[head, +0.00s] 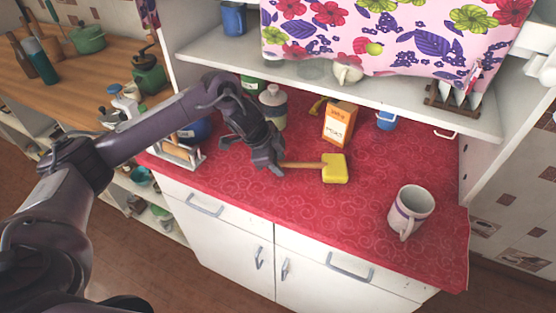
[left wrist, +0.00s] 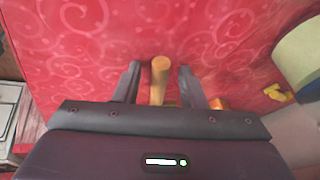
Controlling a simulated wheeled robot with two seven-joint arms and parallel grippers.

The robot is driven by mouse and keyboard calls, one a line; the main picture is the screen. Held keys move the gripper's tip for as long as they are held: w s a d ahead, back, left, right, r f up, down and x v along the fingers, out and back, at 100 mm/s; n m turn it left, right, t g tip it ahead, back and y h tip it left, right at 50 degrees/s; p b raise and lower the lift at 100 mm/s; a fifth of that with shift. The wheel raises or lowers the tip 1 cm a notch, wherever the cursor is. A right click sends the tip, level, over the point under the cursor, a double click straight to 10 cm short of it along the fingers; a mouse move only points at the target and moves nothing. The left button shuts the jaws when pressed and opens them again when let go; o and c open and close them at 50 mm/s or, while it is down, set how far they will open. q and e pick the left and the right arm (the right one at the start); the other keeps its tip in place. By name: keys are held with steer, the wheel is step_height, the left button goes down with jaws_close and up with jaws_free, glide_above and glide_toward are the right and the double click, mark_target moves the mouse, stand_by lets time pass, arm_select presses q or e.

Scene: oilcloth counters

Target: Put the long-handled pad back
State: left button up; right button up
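The long-handled pad, with a yellow head (head: 335,168) and a wooden handle (head: 300,165), lies on the red counter cloth. The head points right and the handle's end points left. My left gripper (head: 272,167) is at the handle's end. In the left wrist view the handle (left wrist: 159,78) stands between the two open fingers (left wrist: 159,82), with a gap on each side. The pad's yellow head is hidden there behind the gripper body. My right gripper shows in neither view.
On the red counter (head: 250,190) stand an orange-and-white box (head: 339,122), a white mug (head: 410,210), a bottle (head: 273,106) and a blue cup (head: 386,120). A small rack (head: 180,152) stands at the left front. A shelf edge (head: 400,103) overhangs the back. The counter's front middle is clear.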

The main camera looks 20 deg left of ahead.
arm_select(q)
steer(key=shift+a+r, duration=0.1)
steer(key=shift+r, duration=0.35)
steer(key=v, duration=1.1)
steer(key=shift+s+r, duration=0.15)
steer(key=shift+s, duration=0.05)
